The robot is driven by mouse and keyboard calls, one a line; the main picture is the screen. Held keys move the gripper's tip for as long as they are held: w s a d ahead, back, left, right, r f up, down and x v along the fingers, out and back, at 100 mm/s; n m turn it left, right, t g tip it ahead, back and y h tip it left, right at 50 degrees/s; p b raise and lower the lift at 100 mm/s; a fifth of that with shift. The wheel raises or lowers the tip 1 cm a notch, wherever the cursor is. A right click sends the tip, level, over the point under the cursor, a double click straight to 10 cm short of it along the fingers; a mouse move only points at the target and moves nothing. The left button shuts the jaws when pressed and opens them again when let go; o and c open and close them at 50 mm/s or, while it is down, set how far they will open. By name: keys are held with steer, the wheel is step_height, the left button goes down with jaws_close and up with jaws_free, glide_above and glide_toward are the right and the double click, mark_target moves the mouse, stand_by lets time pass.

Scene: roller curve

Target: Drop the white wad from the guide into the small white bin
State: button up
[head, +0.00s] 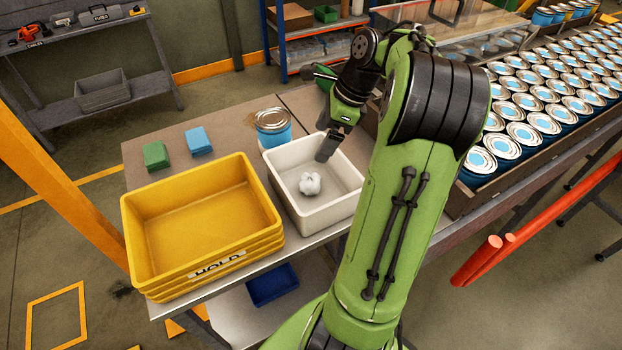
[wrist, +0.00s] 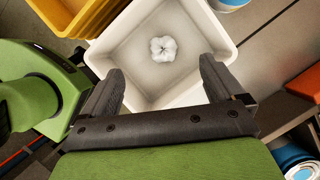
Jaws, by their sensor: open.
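The white wad (head: 310,183) lies on the floor of the small white bin (head: 285,207), apart from my gripper. In the wrist view the wad (wrist: 162,49) rests inside the bin (wrist: 228,42), beyond my fingertips. My gripper (head: 327,148) is above the bin's back right part. The wrist view shows its two fingers (wrist: 160,80) spread wide with nothing between them. I cannot make out the guide in these frames.
A yellow HOLD tote (head: 262,222) stands left of the bin. A blue can (head: 273,128) is behind the bin. Rows of cans (head: 545,105) fill the conveyor at right.

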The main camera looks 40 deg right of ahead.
steer(key=p+v, duration=0.3)
steer(key=v, duration=0.4)
steer(key=shift+w, duration=0.1)
steer(key=w+a+f+n+h+b, duration=0.1)
steer(key=a+n+h+b, duration=0.3)
steer(key=a+n, duration=1.3)
steer(key=s+a+f+n+t+b, duration=0.2)
steer(key=s+a+f+n+b, duration=0.2)
steer(key=s+a+n, duration=0.6)
step_height(320, 180, down, 2)
steer(key=shift+s+a+f+y, duration=0.1)
steer(key=shift+s+a+y, duration=0.3)
steer(key=shift+s, duration=0.5)
